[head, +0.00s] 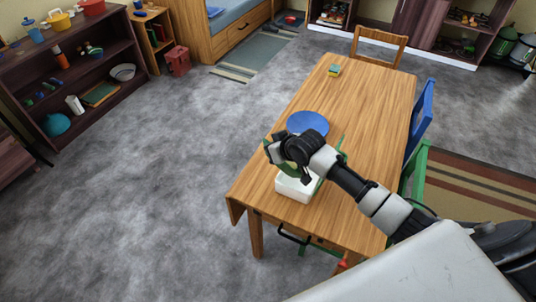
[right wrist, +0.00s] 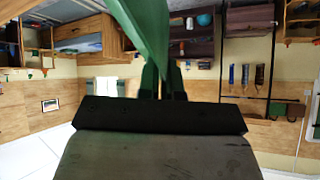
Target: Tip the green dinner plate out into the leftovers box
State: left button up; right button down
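My right gripper (head: 279,153) is over the near left part of the wooden table, just above the white leftovers box (head: 292,189). In the right wrist view, its two dark fingers (right wrist: 163,75) are closed on the green dinner plate (right wrist: 142,28), which shows nearly edge-on. In the head view, only green slivers of the plate (head: 267,147) show around the gripper, and it looks steeply tilted. The gripper and arm hide most of the plate and part of the box, so I cannot see what is inside the box. My left gripper is in neither view.
A blue plate (head: 308,123) lies on the wooden table (head: 372,110) behind the gripper. Wooden, blue (head: 420,115) and green (head: 415,172) chairs stand around the table. The floor left of it is clear.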

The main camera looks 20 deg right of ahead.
jog(key=shift+w+d+r+y, duration=0.15)
jog(key=shift+d+r+y, duration=0.15)
jog(key=shift+d, duration=0.3)
jog(key=w+d+r+m+y+b, duration=0.1)
jog(key=d+r+m+y+b, duration=0.1)
jog(key=d+b, duration=0.4)
jog(key=shift+w+d+m+y+b, duration=0.3)
jog(key=shift+w+d+y+b, duration=0.1)
jog(key=shift+d+y, duration=0.65)
jog(key=shift+d+r, duration=0.1)
dwell(0.4)
